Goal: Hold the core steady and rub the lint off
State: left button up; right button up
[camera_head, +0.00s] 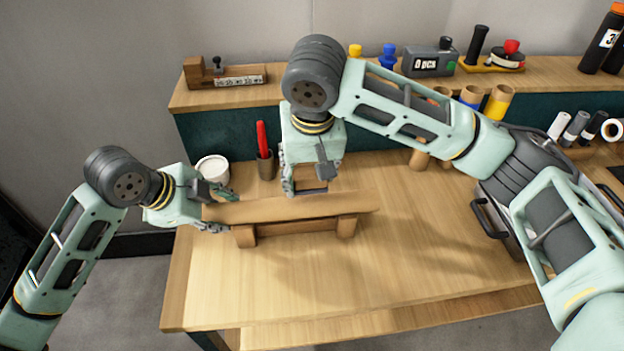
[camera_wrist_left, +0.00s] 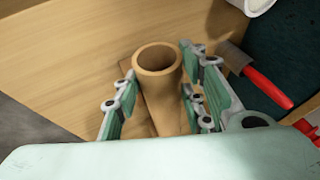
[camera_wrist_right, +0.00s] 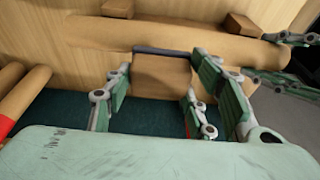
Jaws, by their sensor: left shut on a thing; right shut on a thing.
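The core is a long brown cardboard tube (camera_head: 350,204) lying level across a wooden cradle (camera_head: 244,236). My left gripper (camera_head: 219,209) is shut around its left end; the left wrist view shows the tube's open end (camera_wrist_left: 158,58) between the fingers. My right gripper (camera_head: 306,184) is shut on a brown block (camera_wrist_right: 162,76) with a dark strip along one edge. I cannot make out any lint on the tube.
A white tub (camera_head: 212,170) and a cup holding a red-handled tool (camera_head: 262,140) stand behind the tube. A raised shelf (camera_head: 290,95) runs along the back. A dark case (camera_head: 497,205) and several rolls (camera_head: 575,128) are at the right. The front tabletop is clear.

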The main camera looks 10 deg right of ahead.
jog(key=shift+r, duration=2.3)
pick_arm(q)
jog(key=o, duration=1.3)
jog(key=shift+v, duration=6)
